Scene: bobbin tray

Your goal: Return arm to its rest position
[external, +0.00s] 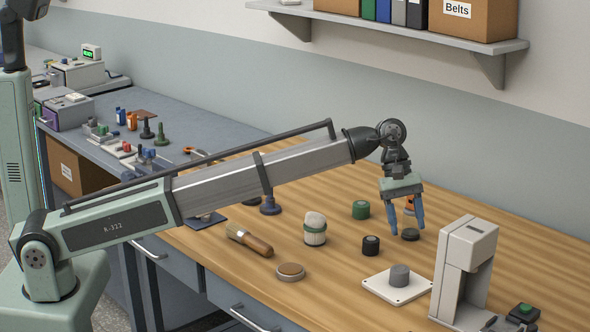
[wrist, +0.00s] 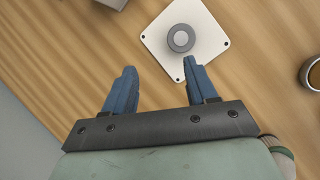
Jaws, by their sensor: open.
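My gripper (external: 404,224) hangs from the end of my outstretched arm, pointing down over the right part of the wooden bench (external: 330,285). Its two blue fingers are spread apart with nothing between them. In the external view the fingertips are close to a low dark disc (external: 410,235); I cannot tell their height above it. In the wrist view the open fingers (wrist: 160,66) have bare wood between them. A white square plate (wrist: 155,38) with a grey cylinder (wrist: 181,39) lies beyond the right finger. The plate (external: 376,284) is in front of my gripper in the external view.
A green bobbin (external: 361,210), a black bobbin (external: 371,246), a white green-banded jar (external: 315,230), a brush (external: 249,240) and a round disc (external: 290,272) stand or lie nearby. A tall pale machine (external: 465,265) is at right. A shelf (external: 390,29) is on the wall.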

